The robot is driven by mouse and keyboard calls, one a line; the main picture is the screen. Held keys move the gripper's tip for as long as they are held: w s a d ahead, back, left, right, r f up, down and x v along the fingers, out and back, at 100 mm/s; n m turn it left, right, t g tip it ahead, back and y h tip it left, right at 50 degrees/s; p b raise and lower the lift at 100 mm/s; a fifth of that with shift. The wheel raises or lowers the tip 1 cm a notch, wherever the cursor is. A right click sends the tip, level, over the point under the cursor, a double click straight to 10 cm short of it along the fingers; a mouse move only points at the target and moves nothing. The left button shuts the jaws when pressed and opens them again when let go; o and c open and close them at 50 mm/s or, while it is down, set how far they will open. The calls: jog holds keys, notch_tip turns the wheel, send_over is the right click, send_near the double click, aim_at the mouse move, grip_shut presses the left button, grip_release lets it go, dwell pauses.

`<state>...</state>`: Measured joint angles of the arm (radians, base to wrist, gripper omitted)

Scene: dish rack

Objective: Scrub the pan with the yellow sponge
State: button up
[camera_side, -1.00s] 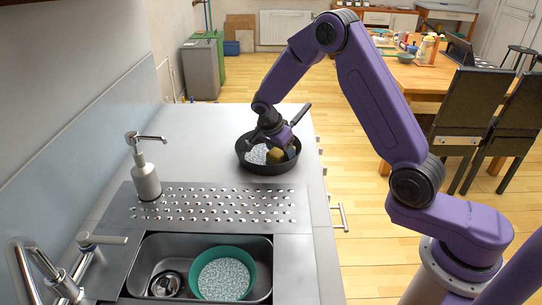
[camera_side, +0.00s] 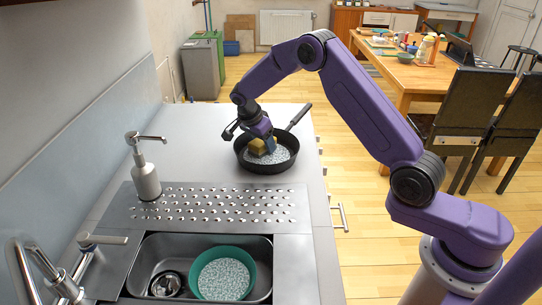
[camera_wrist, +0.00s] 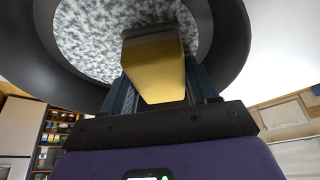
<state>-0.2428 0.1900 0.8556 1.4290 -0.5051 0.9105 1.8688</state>
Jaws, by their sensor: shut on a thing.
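The black pan (camera_side: 267,166) stands on the grey counter with its handle (camera_side: 299,117) pointing to the back right. Its inside shows a speckled white and grey-blue patch (camera_side: 283,154), which also shows in the wrist view (camera_wrist: 90,45). My gripper (camera_side: 266,144) reaches down into the pan and is shut on the yellow sponge (camera_side: 259,147). In the wrist view the sponge (camera_wrist: 158,75) sits between the fingers, over the speckled patch. I cannot tell whether the sponge touches the pan floor.
A soap dispenser (camera_side: 146,174) stands left on the perforated drainboard (camera_side: 210,204). The sink in front holds a green bowl (camera_side: 252,283) with a speckled inside. The counter left of the pan is clear. The counter's right edge is close to the pan.

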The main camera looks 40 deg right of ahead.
aim_at(284, 158)
jog(key=shift+w, duration=0.2)
jog(key=shift+s+d, duration=0.15)
jog(key=shift+s, duration=1.85)
jog(key=shift+s+d, duration=0.15)
jog(key=shift+s, duration=1.8)
jog(key=shift+w+a, duration=0.2)
jog(key=shift+w, duration=1.8)
jog(key=shift+w+a, duration=0.15)
jog(key=shift+w, duration=1.85)
jog(key=shift+s+d+f, duration=0.1)
jog(key=shift+s+d, duration=0.1)
jog(key=shift+s, duration=1.85)
jog(key=shift+s+d, duration=0.15)
jog(key=shift+s, duration=1.85)
jog(key=shift+w+a, duration=0.15)
jog(key=shift+w, duration=1.85)
jog(key=shift+w+a, duration=0.15)
jog(key=shift+w, duration=1.85)
jog(key=shift+s+d, duration=0.15)
jog(key=shift+s, duration=1.85)
jog(key=shift+s+d, duration=0.15)
jog(key=shift+s, duration=1.8)
jog(key=shift+w+a, duration=0.15)
jog(key=shift+w, duration=1.85)
jog(key=shift+w+a, duration=0.15)
jog(key=shift+w, duration=1.8)
jog(key=shift+s, duration=0.1)
